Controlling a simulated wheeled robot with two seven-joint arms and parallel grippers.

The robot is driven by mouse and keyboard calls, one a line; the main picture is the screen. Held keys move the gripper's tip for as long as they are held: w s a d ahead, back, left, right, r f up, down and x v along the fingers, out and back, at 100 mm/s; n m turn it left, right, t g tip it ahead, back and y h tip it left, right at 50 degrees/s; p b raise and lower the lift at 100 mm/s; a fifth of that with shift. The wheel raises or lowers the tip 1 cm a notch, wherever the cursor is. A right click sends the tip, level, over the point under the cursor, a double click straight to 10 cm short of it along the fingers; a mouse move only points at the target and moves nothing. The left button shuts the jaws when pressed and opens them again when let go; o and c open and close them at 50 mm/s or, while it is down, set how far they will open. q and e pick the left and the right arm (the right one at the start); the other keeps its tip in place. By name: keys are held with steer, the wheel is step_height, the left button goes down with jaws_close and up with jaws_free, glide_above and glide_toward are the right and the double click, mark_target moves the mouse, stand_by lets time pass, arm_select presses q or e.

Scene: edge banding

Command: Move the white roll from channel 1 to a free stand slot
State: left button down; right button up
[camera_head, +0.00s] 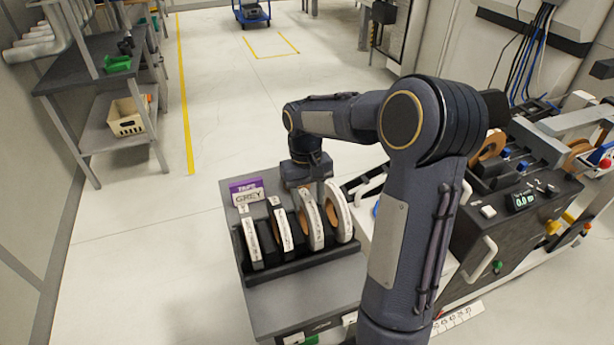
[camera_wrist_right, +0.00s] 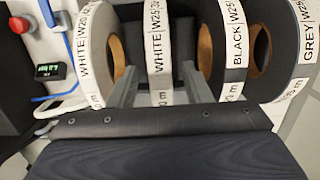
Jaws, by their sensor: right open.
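A stand (camera_head: 300,268) on a grey cart holds several banding rolls, standing upright side by side. A roll labelled WHITE W25 (camera_head: 311,228) is between the open fingers of my right gripper (camera_head: 311,192). In the right wrist view, the fingers (camera_wrist_right: 160,88) straddle this WHITE W25 roll (camera_wrist_right: 157,40), with a gap on each side. A roll labelled WHITE W20 (camera_wrist_right: 93,55) stands beside it; it is the rightmost roll in the head view (camera_head: 339,215). On the other side are a BLACK roll (camera_wrist_right: 237,35) and a GREY roll (camera_wrist_right: 303,45). My left gripper is out of view.
The edge banding machine (camera_head: 510,215) stands at the right, with tan rolls (camera_head: 490,146) on top; my right arm hides part of it. A purple-and-white GREY sign (camera_head: 247,192) is behind the stand. A shelf (camera_head: 105,50) is at the left, with open floor between.

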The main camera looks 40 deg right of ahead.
step_height(320, 180, up, 11)
steer(key=w, duration=0.1)
steer(key=s+a+f+n+t+y, duration=0.1)
steer(key=s+a+f+t, duration=0.1)
steer(key=s+a, duration=0.5)
steer(key=s+a+f+n+t+y, duration=0.1)
steer(key=s+a+f+t+y, duration=0.1)
steer(key=s+a+t, duration=0.3)
steer(key=s+a, duration=0.3)
steer(key=s, duration=0.4)
steer(key=shift+s+f, duration=0.3)
steer(key=shift+s, duration=0.05)
